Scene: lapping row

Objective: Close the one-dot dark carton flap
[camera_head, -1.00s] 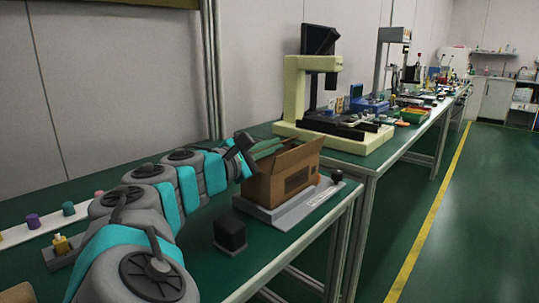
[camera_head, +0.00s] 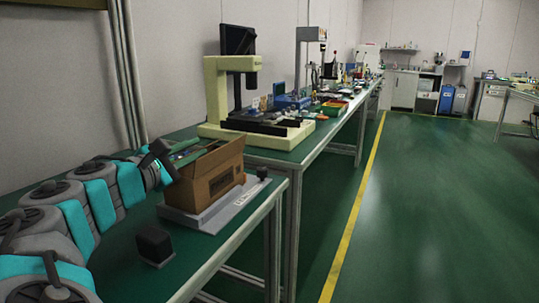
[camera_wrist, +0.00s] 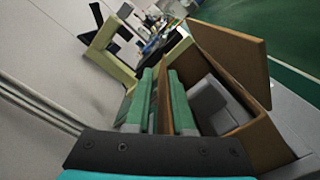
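A brown open-topped carton (camera_head: 212,180) sits on a grey base plate (camera_head: 222,212) on the green bench. The wrist view looks down into it: a brown flap (camera_wrist: 232,58) stands up at its far side, and a grey block (camera_wrist: 215,103) lies inside. I cannot make out any dot mark. My gripper (camera_head: 192,152) is at the carton's top left edge. In the wrist view its two green fingers (camera_wrist: 161,85) are apart, with a narrow strip of brown board (camera_wrist: 162,100) between them. Whether they press on it is unclear.
A black block (camera_head: 154,244) stands on the bench in front of the carton. A black knob (camera_head: 262,172) is at the plate's right end. A pale yellow machine (camera_head: 220,100) stands behind. Green floor is clear to the right.

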